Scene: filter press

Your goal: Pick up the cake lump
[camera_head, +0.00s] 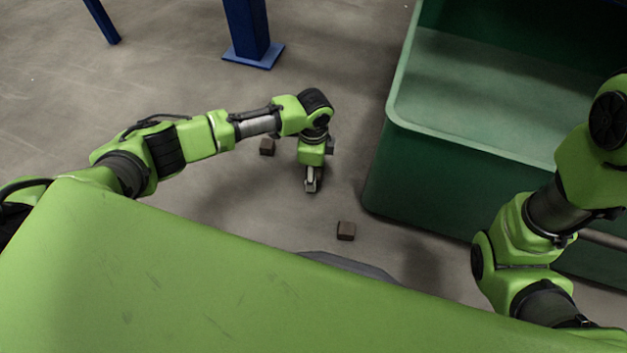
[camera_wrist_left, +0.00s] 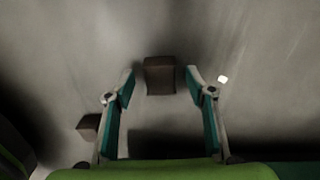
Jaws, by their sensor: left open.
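My left gripper (camera_head: 311,184) reaches down close to the floor in the head view. In the left wrist view its two fingers (camera_wrist_left: 161,84) are spread apart. A dark brown, block-like cake lump (camera_wrist_left: 160,76) lies on the floor in line with the gap between the fingertips, with space on both sides. A second brown lump (camera_wrist_left: 88,127) lies outside the fingers at the lower left. In the head view one lump (camera_head: 267,147) is behind and left of the gripper, and another lump (camera_head: 346,231) is in front and right. My right arm shows, but its gripper does not.
A large green bin (camera_head: 450,140) stands on the right, its near wall close to my left gripper's right side. A blue post (camera_head: 248,35) with a base plate stands at the back. A small white spot (camera_wrist_left: 222,79) shows on the floor. Open floor lies left.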

